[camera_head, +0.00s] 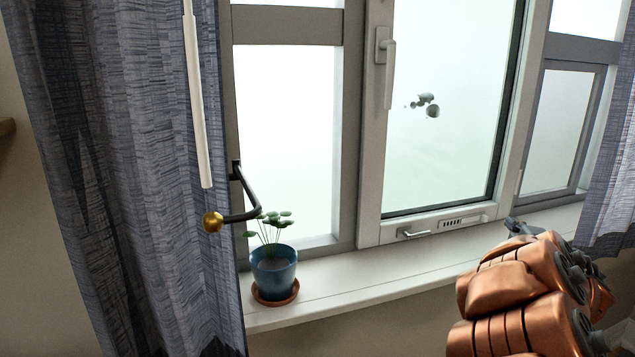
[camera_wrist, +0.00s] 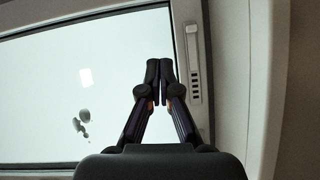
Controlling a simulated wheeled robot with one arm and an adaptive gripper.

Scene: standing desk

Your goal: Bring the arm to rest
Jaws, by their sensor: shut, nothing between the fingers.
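My gripper (camera_wrist: 159,72) shows in the wrist view with its two dark fingers together at the tips and nothing between them. Behind the fingers is the window pane (camera_wrist: 90,90), with the slotted vent strip (camera_wrist: 193,65) just right of the fingertips. In the head view my copper-coloured arm (camera_head: 525,290) reaches up from the lower right in front of the sill. A small grey part at its far end shows above the sill, but the fingers cannot be made out clearly there.
A blue pot with a green plant (camera_head: 274,270) stands on a saucer at the left of the white windowsill (camera_head: 370,276). A grey curtain (camera_head: 130,150) and a black hook with a gold ball (camera_head: 212,222) are at left. The middle sill is clear.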

